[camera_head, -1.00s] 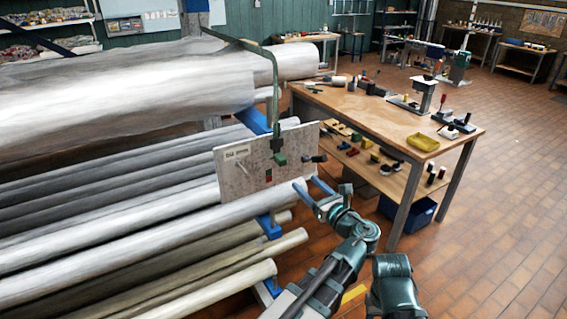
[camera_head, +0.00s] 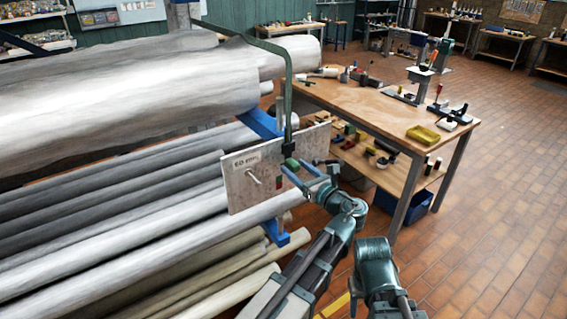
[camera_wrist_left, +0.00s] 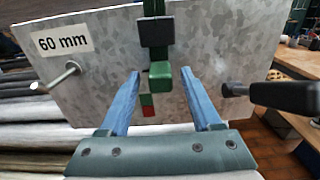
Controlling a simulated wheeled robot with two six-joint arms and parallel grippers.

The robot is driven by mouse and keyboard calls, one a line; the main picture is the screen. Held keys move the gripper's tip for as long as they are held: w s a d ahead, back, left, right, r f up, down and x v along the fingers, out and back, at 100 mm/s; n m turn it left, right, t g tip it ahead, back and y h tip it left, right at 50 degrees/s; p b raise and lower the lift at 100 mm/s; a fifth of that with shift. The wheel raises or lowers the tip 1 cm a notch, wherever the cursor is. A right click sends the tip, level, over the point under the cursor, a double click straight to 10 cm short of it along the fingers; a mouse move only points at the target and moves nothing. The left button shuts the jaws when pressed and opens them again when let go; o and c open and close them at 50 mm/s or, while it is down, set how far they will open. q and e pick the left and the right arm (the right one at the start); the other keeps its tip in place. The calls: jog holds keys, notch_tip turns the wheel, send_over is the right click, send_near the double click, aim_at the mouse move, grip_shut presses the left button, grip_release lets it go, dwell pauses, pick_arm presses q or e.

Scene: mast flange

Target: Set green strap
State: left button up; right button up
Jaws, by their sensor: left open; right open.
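The green strap (camera_head: 289,95) comes over the big grey roll and hangs down the front of a grey metal plate (camera_head: 240,180). It also shows in the left wrist view (camera_wrist_left: 154,9). It passes through a black buckle (camera_wrist_left: 156,33), with a green block (camera_wrist_left: 161,75) just below it. A green and red mark (camera_wrist_left: 148,106) is on the plate under the block. My left gripper (camera_head: 299,168) is open in front of the plate, its blue fingertips either side of the green block in the left wrist view; contact is unclear. My right gripper is out of view.
The plate carries a "60 mm" label (camera_wrist_left: 62,40), a bent metal pin (camera_wrist_left: 66,71) at left and a black handle (camera_wrist_left: 285,96) at right, close to the right finger. Long grey rolls (camera_head: 110,210) lie left. A wooden workbench (camera_head: 370,105) with a yellow tray (camera_head: 423,134) stands right.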

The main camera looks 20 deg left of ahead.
pick_arm(q)
jog(key=shift+w+a, duration=0.15)
jog(key=shift+c, duration=0.3)
grip_shut()
dwell(1.1)
